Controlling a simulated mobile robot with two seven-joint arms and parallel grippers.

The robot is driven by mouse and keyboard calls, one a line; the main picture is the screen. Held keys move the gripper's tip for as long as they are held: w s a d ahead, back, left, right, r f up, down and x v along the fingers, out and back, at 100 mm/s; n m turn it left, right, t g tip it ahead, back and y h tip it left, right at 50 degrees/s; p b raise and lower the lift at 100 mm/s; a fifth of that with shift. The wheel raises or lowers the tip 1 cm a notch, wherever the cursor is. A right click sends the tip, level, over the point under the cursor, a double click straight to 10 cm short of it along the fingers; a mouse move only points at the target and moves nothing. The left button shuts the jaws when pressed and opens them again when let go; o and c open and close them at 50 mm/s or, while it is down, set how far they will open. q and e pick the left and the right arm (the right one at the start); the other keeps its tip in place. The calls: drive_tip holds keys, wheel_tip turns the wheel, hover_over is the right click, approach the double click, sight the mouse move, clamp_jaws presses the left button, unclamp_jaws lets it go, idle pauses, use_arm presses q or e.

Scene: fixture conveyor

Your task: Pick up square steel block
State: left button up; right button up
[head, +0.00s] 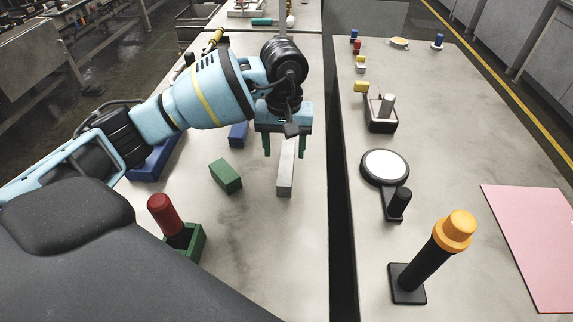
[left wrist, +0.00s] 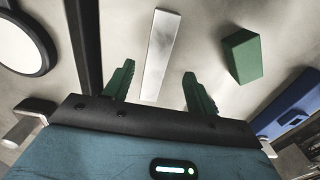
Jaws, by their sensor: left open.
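The square steel block (head: 286,168) is a long, pale grey bar lying on the left worktop, close to the dark gap between the two worktops. It also shows in the left wrist view (left wrist: 161,50), between and beyond the green fingertips. My left gripper (head: 284,150) is open, pointing down over the far end of the block, with its green fingers apart on either side. In the left wrist view the open fingers (left wrist: 157,85) hold nothing. I cannot tell the height of the fingertips above the worktop. My right gripper is not in view.
A green block (head: 226,176) lies left of the steel block, and a blue block (head: 238,134) lies farther back. A red-handled piece in a green holder (head: 187,236) stands nearer. Across the gap are a round white-topped disc (head: 385,166) and an orange-topped black post (head: 432,256).

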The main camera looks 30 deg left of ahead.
sight(287, 161)
use_arm(q)
drive_tip(key=shift+w+a+f, duration=0.1)
drive_tip(key=shift+w+f, duration=0.1)
drive_tip(key=shift+f, duration=0.7)
drive_tip(key=shift+w+d+f, duration=0.1)
drive_tip(key=shift+w+f, duration=0.15)
drive_tip(key=shift+f, duration=0.65)
drive_tip(key=shift+w+a+f, duration=0.1)
drive_tip(key=shift+w+f, duration=0.1)
drive_tip(key=shift+f, duration=0.7)
drive_tip(key=shift+f+p, duration=0.3)
drive_tip(key=shift+f, duration=0.25)
drive_tip(key=shift+r, duration=0.1)
clamp_jaws()
